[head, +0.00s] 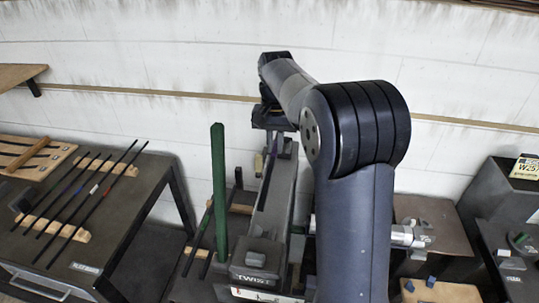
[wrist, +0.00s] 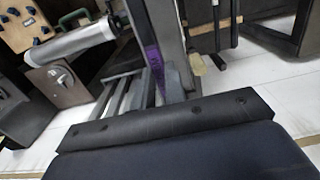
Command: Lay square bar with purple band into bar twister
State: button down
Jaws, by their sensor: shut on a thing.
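The bar twister (head: 262,256), a long grey machine marked TWIST, stretches away from me in the middle of the head view. My gripper (head: 272,125) is over its far end, partly hidden by my own arm, and is shut on the square bar. In the wrist view the purple band (wrist: 153,68) lies close to the grey rails of the twister (wrist: 125,97). Most of the bar is hidden, and I cannot tell whether it touches the twister.
A green upright post (head: 219,190) stands beside the twister's near end. A dark bench (head: 110,225) at left carries several thin bars on wooden rests (head: 55,228). A silver cylinder (head: 405,237) is right of my arm. A pale wall (head: 170,65) closes the back.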

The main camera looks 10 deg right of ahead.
jog(key=f+b, duration=0.2)
jog(key=f, duration=0.1)
jog(key=f+b, duration=0.2)
jog(key=f, duration=0.1)
jog(key=f+b, duration=0.3)
jog(key=shift+s+d+f, duration=0.1)
jog(key=shift+s+f, duration=0.2)
jog(key=shift+f+b, duration=0.6)
jog(key=shift+f, duration=0.85)
dwell(0.6)
jog(key=c, duration=1.4)
grip_release()
jog(key=shift+o, duration=0.2)
notch_tip(320, 180, up, 11)
jog(key=shift+f, duration=0.1)
jog(key=shift+f, duration=0.1)
notch_tip(320, 180, down, 10)
jog(key=shift+f, duration=0.1)
